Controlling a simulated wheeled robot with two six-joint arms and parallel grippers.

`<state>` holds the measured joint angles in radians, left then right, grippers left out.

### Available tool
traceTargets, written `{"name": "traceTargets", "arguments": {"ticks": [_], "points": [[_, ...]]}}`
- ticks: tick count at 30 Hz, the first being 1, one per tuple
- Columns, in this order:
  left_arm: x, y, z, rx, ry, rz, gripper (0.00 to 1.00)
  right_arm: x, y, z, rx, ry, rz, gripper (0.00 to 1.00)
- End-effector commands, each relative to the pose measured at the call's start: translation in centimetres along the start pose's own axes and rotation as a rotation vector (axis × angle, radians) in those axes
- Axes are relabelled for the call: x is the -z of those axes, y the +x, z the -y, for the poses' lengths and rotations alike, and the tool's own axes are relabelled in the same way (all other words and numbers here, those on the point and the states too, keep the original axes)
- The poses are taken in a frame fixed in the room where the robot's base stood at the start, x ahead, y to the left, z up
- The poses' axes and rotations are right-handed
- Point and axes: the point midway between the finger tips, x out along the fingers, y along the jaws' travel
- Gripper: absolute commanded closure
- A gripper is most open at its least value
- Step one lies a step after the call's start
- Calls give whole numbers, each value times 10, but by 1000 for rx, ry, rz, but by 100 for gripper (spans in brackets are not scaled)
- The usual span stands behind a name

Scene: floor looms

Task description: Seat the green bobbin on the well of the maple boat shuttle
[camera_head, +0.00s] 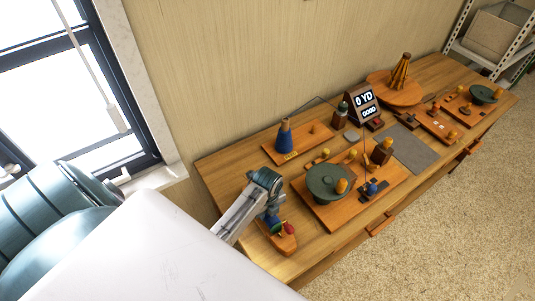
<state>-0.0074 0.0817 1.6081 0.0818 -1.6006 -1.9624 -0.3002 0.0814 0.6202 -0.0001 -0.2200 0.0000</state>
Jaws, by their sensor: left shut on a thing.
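My left gripper (271,213) is at the near left end of the table, pointing down over a small orange-brown wooden board (286,245). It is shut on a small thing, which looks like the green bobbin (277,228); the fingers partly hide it. A red piece (290,229) is right beside it, and a bit of blue shows close to the fingers. I cannot tell whether the green piece is touching the board. I cannot pick out the maple boat shuttle with certainty at this size. My right gripper is not in view.
A dark green round plate (326,179) on a wooden base stands right of the gripper. A blue cone (285,138) stands behind. A sign (363,104) reads "0 YD GOOD". A grey mat (413,150) lies bare. A small blue piece (373,189) sits near the front edge.

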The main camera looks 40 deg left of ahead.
Motion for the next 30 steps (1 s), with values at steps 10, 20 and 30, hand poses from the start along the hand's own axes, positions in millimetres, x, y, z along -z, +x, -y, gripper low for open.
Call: {"name": "traceTargets", "arguments": {"ticks": [10, 20, 30], "points": [[0, 9, 0, 1, 0, 0, 96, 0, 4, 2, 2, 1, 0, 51], [0, 19, 0, -1, 0, 0, 96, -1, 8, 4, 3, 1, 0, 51], [0, 20, 0, 0, 0, 0, 59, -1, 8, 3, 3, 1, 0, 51]]}}
